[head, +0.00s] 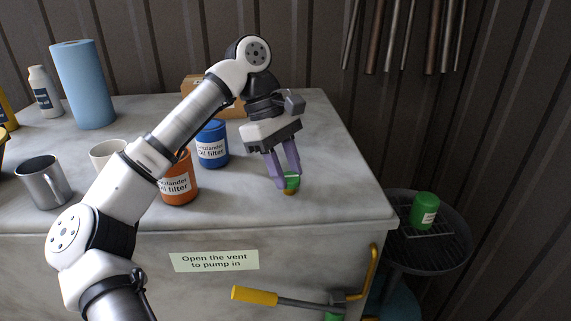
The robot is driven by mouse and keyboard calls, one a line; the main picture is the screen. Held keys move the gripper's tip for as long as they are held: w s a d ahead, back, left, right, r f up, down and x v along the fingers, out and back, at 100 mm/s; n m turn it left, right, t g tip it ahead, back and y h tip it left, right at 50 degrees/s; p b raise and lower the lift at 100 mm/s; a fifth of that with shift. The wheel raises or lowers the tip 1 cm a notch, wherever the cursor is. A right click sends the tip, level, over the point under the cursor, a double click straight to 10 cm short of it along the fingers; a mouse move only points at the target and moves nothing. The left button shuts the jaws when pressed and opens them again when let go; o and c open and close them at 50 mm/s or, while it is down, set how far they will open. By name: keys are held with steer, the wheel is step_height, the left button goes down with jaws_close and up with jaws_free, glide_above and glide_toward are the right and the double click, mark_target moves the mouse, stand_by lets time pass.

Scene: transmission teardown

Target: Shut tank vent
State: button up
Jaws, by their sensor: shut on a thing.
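The tank is a pale grey, marbled box (333,232) with a flat top. A label on its front (214,261) reads "Open the vent to pump in". A small green vent knob (292,181) with a brassy foot stands on the tank top near the front right edge. My gripper (289,179) reaches down from above, with its two purple fingers shut on the green knob. The fingers hide part of the knob, and I cannot tell how far it is turned.
A blue oil filter (212,146) and an orange one (180,183) stand left of my gripper. Mugs (43,182), a blue roll (84,86) and a bottle (45,92) are farther left. A yellow-gripped lever (255,296) juts out below. A green can (424,210) sits on a round grate.

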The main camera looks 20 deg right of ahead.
steer(key=shift+m, duration=0.6)
steer(key=o, duration=1)
